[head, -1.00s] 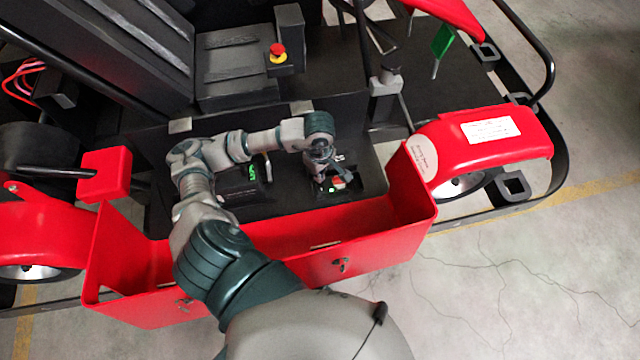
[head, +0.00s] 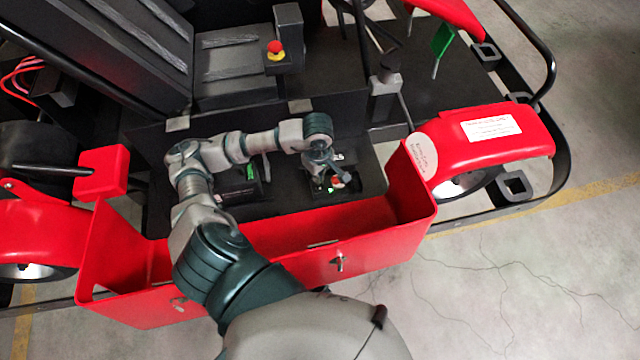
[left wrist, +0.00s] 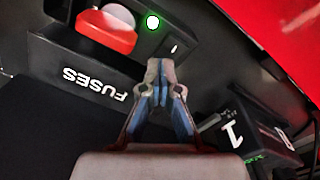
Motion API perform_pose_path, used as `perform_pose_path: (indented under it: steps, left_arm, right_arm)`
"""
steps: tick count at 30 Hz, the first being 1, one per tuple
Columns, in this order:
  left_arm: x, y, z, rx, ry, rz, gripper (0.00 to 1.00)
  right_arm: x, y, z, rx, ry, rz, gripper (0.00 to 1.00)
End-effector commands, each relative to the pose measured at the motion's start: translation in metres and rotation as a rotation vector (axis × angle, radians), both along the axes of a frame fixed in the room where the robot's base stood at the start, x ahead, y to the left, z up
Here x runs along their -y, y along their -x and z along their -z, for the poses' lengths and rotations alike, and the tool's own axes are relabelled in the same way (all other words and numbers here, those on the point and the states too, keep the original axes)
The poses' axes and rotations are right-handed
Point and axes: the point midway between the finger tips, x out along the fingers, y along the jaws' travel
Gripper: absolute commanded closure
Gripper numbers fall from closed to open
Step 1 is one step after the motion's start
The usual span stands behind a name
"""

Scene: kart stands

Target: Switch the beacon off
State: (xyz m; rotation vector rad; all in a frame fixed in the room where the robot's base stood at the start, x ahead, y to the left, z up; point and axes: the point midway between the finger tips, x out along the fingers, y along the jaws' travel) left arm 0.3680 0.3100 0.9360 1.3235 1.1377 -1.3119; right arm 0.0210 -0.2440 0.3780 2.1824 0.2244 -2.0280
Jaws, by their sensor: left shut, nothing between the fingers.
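A dark switch panel (left wrist: 195,62) shows in the left wrist view, with a lit green lamp (left wrist: 153,22), a red part on a white base (left wrist: 104,30) and a small dark rocker switch (left wrist: 173,47). I cannot tell whether the rocker is pressed. My left gripper (left wrist: 160,68) is shut and empty, its tips close to the panel just below the rocker; contact cannot be told. In the head view my left gripper (head: 321,178) points down at this panel, beside its red button (head: 338,182). No beacon is clearly identifiable. My right gripper is out of view.
A black box marked FUSES (left wrist: 80,82) sits beside the panel. Another box with a "1" (left wrist: 235,135) is at the lower right. The open red bin (head: 350,248) stands under my left arm. A red emergency button (head: 275,47) is by the seat.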

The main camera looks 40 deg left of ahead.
Motion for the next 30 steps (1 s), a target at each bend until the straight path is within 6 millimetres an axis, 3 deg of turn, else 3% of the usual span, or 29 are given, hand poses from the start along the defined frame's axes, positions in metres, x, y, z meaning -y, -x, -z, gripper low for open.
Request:
perform_pose_path:
  steps: [8,30]
  left_arm:
    - [0.005,0.002,0.0,-0.009,0.011,0.007,1.0]
    - [0.003,0.001,-0.067,-0.003,0.004,0.004,1.0]
  right_arm:
    - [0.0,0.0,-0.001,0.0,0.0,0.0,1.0]
    - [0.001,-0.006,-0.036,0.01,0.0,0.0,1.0]
